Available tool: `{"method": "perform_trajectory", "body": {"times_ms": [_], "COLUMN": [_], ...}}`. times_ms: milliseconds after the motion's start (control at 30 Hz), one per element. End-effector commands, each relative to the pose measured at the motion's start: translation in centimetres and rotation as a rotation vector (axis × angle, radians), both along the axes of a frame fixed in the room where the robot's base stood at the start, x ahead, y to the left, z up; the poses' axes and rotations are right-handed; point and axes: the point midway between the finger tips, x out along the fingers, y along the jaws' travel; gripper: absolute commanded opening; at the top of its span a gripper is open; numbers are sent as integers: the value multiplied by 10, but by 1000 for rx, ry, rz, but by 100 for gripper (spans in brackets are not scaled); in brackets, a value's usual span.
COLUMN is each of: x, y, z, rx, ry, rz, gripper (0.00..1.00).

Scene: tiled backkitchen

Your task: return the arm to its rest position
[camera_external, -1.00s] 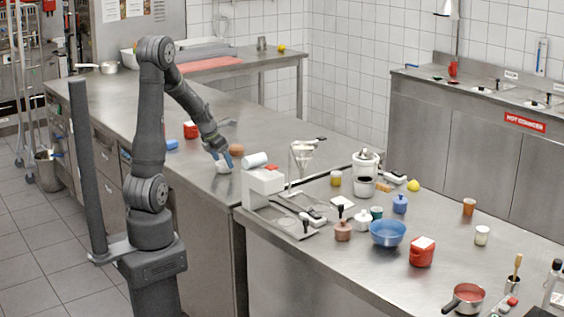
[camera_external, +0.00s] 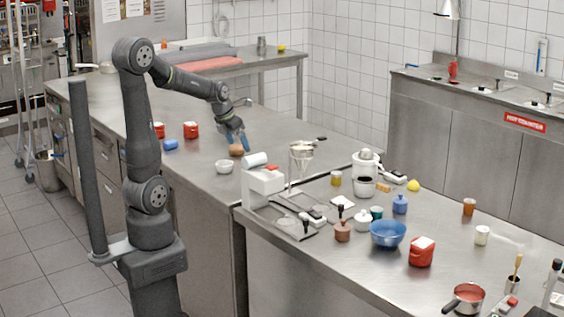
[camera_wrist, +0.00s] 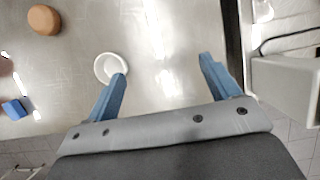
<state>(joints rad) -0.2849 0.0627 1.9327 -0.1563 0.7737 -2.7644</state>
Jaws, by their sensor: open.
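My gripper (camera_external: 234,139) is raised above the steel counter, with its blue fingers pointing down. In the wrist view my gripper (camera_wrist: 163,85) shows its two blue fingers spread apart with nothing between them. A small white bowl (camera_external: 224,167) stands on the counter below and a little left of the fingers in the external view. In the wrist view the white bowl (camera_wrist: 100,66) is partly covered by the left finger. A brown round object (camera_external: 236,150) sits just behind the bowl, near the fingertips in the picture; in the wrist view it (camera_wrist: 43,20) lies clear at upper left.
A blue block (camera_external: 171,145) and red containers (camera_external: 191,130) stand left on the counter. A white machine (camera_external: 262,188) with a light blue cylinder stands right of the bowl. The front counter holds a blue bowl (camera_external: 388,233), a red canister (camera_external: 421,252), a saucepan (camera_external: 466,298) and several jars.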

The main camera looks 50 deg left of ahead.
Motion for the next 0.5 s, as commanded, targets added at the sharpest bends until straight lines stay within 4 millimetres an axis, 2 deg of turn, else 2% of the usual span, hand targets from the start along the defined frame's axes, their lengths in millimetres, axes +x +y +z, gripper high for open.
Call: {"method": "perform_trajectory", "body": {"times_ms": [100,500], "x": [1,1], "y": [1,1], "z": [26,106], "rx": [2,1], "ry": [-5,-3], "rz": [1,0], "gripper": [81,81]}}
